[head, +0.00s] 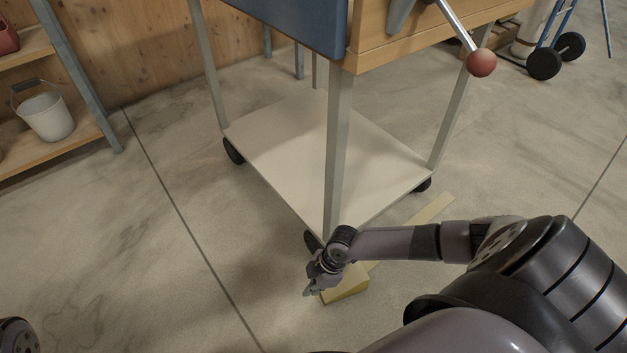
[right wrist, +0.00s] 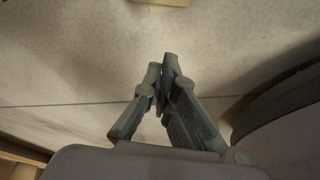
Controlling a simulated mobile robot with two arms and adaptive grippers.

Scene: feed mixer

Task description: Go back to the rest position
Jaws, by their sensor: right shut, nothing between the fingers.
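My right gripper (head: 311,288) is in the lower middle of the head view, low beside the front leg of a wheeled cart. Its fingers are shut and empty, as the right wrist view (right wrist: 165,75) shows. A yellow wedge-like block (head: 348,288) lies on the floor just right of the gripper in the head view, partly behind it; I cannot tell whether they touch. A pale strip (head: 430,209) lies on the floor behind my forearm. A piece of my left arm shows at the lower left edge; its gripper is out of view.
The cart has a pale lower shelf (head: 300,150), black casters and a wooden top with a blue panel (head: 300,20). A red-knobbed lever (head: 481,62) sticks out at the upper right. A shelf with a white bucket (head: 47,116) stands left. The floor at left is clear.

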